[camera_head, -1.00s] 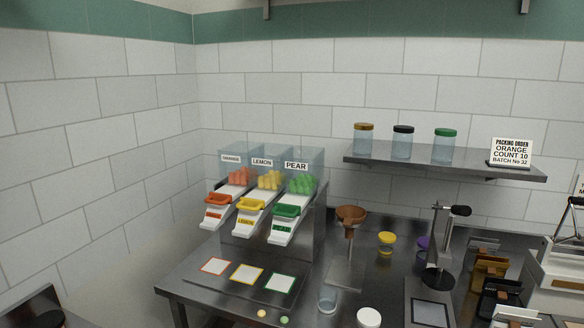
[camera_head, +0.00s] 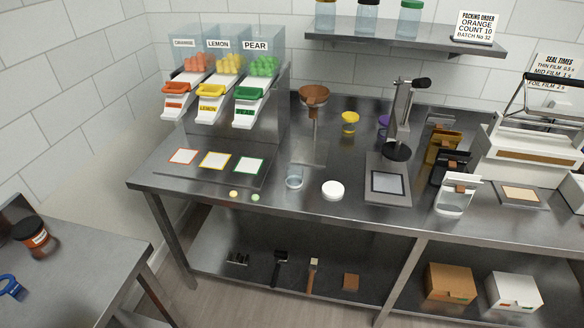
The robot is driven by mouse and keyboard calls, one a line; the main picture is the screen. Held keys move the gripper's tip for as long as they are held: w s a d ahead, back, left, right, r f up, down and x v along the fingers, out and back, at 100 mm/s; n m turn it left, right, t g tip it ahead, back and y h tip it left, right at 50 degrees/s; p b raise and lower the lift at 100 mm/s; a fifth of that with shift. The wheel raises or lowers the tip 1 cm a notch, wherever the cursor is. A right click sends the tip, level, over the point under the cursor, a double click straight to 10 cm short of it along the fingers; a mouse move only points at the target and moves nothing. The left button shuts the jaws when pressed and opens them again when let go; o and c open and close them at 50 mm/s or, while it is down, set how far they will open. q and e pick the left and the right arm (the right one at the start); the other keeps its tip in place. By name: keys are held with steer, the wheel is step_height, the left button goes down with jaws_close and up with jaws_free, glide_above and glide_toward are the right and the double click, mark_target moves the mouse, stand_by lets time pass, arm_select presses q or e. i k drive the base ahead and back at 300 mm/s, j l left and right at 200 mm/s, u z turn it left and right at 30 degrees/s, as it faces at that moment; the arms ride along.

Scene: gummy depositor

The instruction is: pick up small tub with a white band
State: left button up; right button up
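No white band can be made out for sure on any small tub. A small round white-topped tub or lid (camera_head: 333,190) stands near the front edge of the steel bench. A small yellow-topped tub (camera_head: 350,123) stands farther back, beside the brown funnel. A purple one (camera_head: 384,123) is partly hidden behind the press. A dark-topped, orange-brown jar (camera_head: 33,233) with a pale marking stands on the side table at the left. Neither of my grippers is in view.
A clear cup (camera_head: 294,178) stands left of the white-topped piece. The funnel stand (camera_head: 314,98), press (camera_head: 398,135) and candy dispensers (camera_head: 222,80) stand on the bench (camera_head: 300,210). Two small candies lie near its front edge. A wall shelf (camera_head: 400,38) overhangs the back.

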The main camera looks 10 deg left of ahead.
mark_target(294, 170)
steer(key=i+l, duration=0.5)
steer(key=l, duration=0.15)
steer(key=i+l+u, duration=0.15)
steer(key=i+l, duration=0.4)
